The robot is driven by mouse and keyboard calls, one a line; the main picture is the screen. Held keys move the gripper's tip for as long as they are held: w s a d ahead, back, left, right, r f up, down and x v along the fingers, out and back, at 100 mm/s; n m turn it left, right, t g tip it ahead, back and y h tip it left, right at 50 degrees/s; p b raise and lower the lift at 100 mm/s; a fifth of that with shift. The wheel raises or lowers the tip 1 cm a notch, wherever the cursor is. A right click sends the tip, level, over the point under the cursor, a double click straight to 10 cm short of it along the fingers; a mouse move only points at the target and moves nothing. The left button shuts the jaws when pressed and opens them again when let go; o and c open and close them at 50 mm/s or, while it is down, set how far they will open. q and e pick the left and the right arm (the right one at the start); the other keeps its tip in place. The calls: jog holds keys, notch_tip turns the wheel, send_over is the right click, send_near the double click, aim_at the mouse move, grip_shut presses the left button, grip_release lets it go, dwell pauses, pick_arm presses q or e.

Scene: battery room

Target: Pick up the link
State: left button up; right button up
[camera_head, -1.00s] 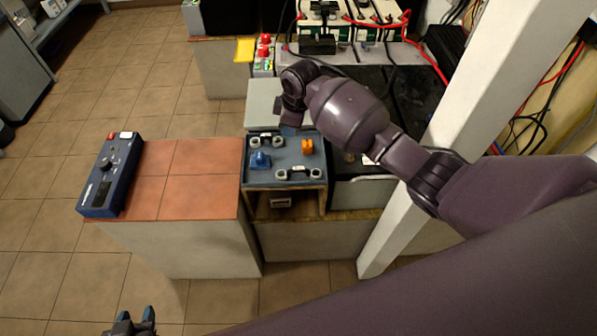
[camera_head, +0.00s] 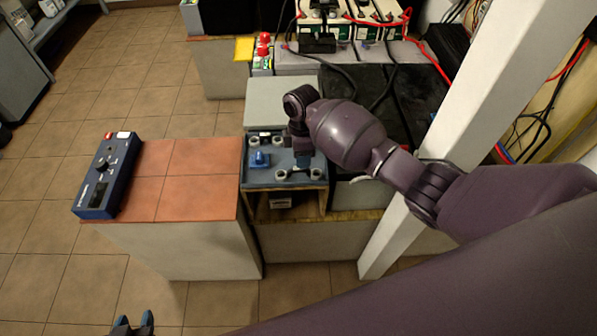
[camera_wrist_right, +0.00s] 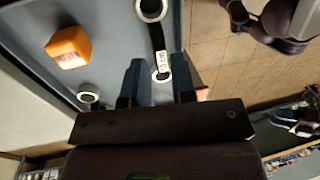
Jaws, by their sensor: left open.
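The link is a dark bar with a pale label and white ringed ends. In the right wrist view this link (camera_wrist_right: 159,42) lies on the blue-grey tray (camera_wrist_right: 110,20), its near end between my right fingertips. My right gripper (camera_wrist_right: 160,82) is open, with its two blue fingers apart. In the head view it (camera_head: 301,161) reaches down over the front of the tray (camera_head: 262,184), where the link's white rings show. A second pair of white rings sits further back, partly behind my arm. My left gripper (camera_head: 133,325) is open and empty at the bottom edge, away from the tray.
A blue control box (camera_head: 103,180) lies on the red-tiled counter (camera_head: 185,180), otherwise clear. A white post (camera_head: 440,130) stands right of the tray. Cables hang behind.

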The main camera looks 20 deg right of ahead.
jog(key=f, duration=0.3)
jog(key=f+b, duration=0.1)
jog(key=shift+s+a+f, duration=0.3)
jog(key=shift+f, duration=0.1)
grip_shut()
jog(key=shift+r, duration=0.4)
notch_tip(320, 180, up, 9)
jog(key=p, duration=0.2)
jog(key=shift+w+p, duration=0.1)
jog(key=shift+p, duration=0.2)
pick_arm(q)
jog(key=shift+s+a+r+p, duration=0.1)
jog(key=shift+s+r+p, duration=0.05)
jog(key=shift+r+p, duration=0.4)
jog(key=shift+s+a+r+p, duration=0.1)
jog(key=shift+s+r+p, duration=0.05)
jog(key=shift+r+p, duration=0.4)
pick_arm(e)
notch_tip(320, 180, up, 10)
jog(key=shift+r, duration=0.2)
